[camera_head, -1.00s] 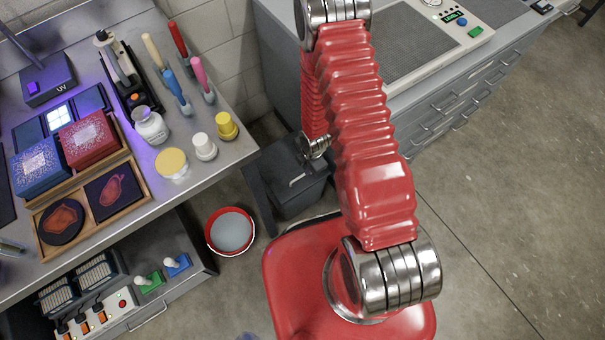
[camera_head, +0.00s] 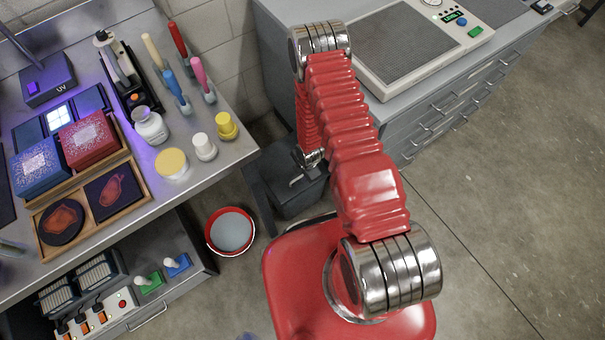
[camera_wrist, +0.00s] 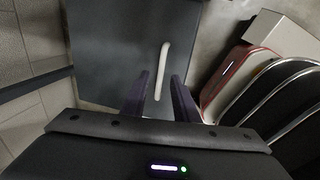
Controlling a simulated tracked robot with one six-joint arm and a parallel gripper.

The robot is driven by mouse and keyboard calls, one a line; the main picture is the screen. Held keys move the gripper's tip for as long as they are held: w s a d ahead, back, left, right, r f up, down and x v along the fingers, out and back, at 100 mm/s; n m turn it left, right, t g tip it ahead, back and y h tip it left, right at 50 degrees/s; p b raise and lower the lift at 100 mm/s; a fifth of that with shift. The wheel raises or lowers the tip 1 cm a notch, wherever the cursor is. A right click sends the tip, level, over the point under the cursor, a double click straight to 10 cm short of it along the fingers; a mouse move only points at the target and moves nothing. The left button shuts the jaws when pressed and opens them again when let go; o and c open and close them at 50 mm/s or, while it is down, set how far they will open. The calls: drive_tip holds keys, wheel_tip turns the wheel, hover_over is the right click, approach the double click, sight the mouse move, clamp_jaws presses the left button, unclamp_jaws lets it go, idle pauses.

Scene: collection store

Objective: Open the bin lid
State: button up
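The dark grey bin (camera_head: 290,200) stands on the floor between the workbench and the grey cabinet. Its lid looks shut and is partly hidden by my arm in the head view. The lid (camera_wrist: 110,50) fills the upper middle of the wrist view, with a pale bar handle (camera_wrist: 162,62) on it. My gripper (camera_wrist: 160,76) is open, its two dark fingers on either side of the handle's line in that view. I cannot tell whether they touch the handle or how high they are above the lid. In the head view the gripper is mostly hidden behind my red arm.
The steel workbench (camera_head: 225,160) stands left of the bin, with brushes, jars and boxes on it. A red-rimmed bucket (camera_head: 230,232) sits on the floor beside the bin. The grey drawer cabinet (camera_head: 275,60) is behind and right. Open floor lies at the right.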

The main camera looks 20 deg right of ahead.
drive_tip(key=shift+w+f, duration=0.15)
drive_tip(key=shift+f, duration=0.65)
drive_tip(key=shift+c, duration=0.6)
clamp_jaws()
drive_tip(key=shift+w, duration=0.1)
drive_tip(key=shift+r, duration=0.1)
idle(0.3)
